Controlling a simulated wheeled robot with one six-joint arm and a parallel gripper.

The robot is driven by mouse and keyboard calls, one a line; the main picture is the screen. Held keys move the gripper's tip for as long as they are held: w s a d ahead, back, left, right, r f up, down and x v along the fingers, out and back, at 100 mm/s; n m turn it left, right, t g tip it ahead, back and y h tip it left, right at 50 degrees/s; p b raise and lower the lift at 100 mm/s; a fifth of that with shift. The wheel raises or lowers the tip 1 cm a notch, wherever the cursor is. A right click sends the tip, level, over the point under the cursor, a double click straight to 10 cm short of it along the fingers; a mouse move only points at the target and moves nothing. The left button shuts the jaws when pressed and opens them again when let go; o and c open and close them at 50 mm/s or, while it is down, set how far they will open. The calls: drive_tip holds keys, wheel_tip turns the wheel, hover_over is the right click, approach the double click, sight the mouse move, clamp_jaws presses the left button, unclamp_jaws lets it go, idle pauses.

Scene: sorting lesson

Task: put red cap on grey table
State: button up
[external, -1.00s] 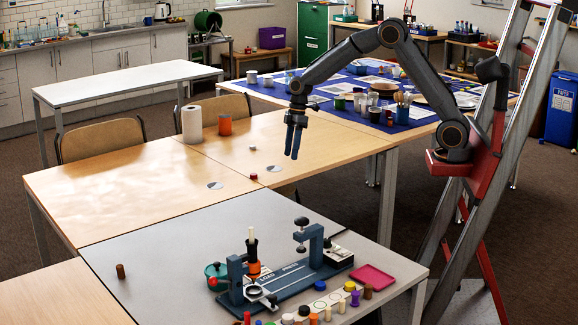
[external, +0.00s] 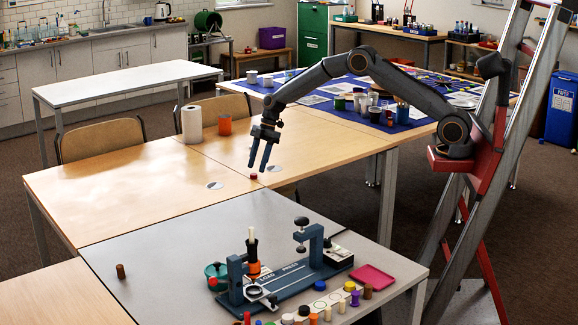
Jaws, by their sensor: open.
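A small red cap (external: 254,176) sits on the wooden table (external: 120,200), near its front edge beside the grey table. My gripper (external: 258,169) is open and points down, with its fingertips at or just above the red cap in the picture. I cannot tell whether the fingers touch it. The grey table (external: 165,262) stands in front of the wooden table, and its left and middle surface is largely bare.
A blue press (external: 300,278) stands on the grey table, with a pink tray (external: 372,277) to its right and several small coloured pieces along the front. A brown cork-like piece (external: 121,271) stands at the left. A paper roll (external: 192,124) and orange cup (external: 225,125) stand farther back.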

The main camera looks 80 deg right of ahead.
sight(254, 176)
drive_tip(key=shift+x, duration=1.35)
clamp_jaws()
